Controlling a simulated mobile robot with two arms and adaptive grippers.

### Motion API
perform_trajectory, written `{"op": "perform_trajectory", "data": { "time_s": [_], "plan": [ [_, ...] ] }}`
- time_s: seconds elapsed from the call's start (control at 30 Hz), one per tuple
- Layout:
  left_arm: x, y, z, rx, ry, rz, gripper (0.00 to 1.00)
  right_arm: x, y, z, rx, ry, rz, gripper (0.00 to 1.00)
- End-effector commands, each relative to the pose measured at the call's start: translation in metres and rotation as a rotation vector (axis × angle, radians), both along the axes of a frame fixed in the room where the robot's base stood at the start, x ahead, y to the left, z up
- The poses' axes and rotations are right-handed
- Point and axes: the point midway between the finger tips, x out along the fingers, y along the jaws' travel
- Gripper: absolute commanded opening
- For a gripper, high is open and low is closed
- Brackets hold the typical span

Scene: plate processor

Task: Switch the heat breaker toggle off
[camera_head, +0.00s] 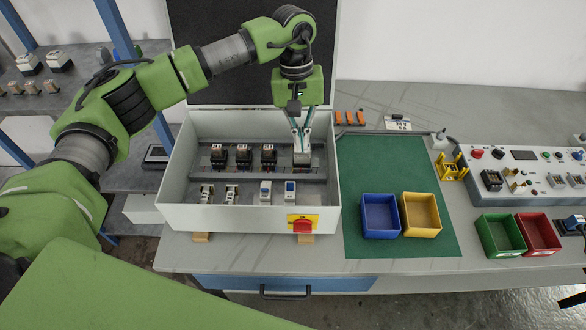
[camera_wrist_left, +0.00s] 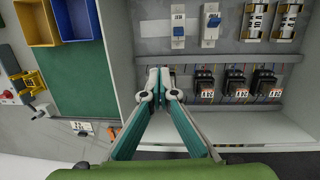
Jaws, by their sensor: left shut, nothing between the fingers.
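An open grey cabinet (camera_head: 178,190) holds two small modular breakers in its front row, a left one (camera_head: 265,192) and a right one (camera_head: 290,191). In the left wrist view they appear at the top as a breaker with a small blue toggle (camera_wrist_left: 178,27) and one with a larger blue toggle (camera_wrist_left: 210,25). I cannot read which is the heat breaker. My left gripper (camera_head: 301,132) points down inside the cabinet, behind the breakers and apart from them. In the wrist view its fingertips (camera_wrist_left: 160,76) are together, with nothing held. They partly hide a device (camera_head: 302,157) in the back row. My right gripper is not seen.
Several black relays (camera_head: 244,155) stand left of the gripper in the back row. Fuse holders (camera_head: 231,193) sit left of the breakers. A red-yellow rotary switch (camera_head: 303,224) is on the front wall. Blue (camera_head: 380,230) and yellow (camera_head: 421,229) bins stand right on a green mat (camera_head: 385,160).

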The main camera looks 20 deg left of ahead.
Motion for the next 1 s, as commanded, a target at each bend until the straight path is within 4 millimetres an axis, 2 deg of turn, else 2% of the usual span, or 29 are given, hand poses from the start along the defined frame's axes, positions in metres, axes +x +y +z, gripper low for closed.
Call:
{"op": "perform_trajectory", "data": {
  "time_s": [0.03, 0.17, 0.57, 0.77, 1.0],
  "plan": [
    [0.003, 0.011, 0.002, 0.034, -0.004, -0.007, 0.00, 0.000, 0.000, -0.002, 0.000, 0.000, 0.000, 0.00],
    [0.005, 0.026, 0.006, 0.080, -0.003, -0.019, 0.00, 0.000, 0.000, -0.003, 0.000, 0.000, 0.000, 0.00],
    [0.004, 0.027, 0.004, 0.084, -0.001, -0.021, 0.00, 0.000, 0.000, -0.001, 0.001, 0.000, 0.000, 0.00],
    [0.000, 0.026, -0.020, 0.083, 0.003, -0.021, 0.00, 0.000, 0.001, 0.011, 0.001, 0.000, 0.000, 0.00],
    [-0.006, 0.025, -0.070, 0.083, 0.004, -0.020, 0.00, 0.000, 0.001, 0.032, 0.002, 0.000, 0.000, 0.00]
  ]
}}
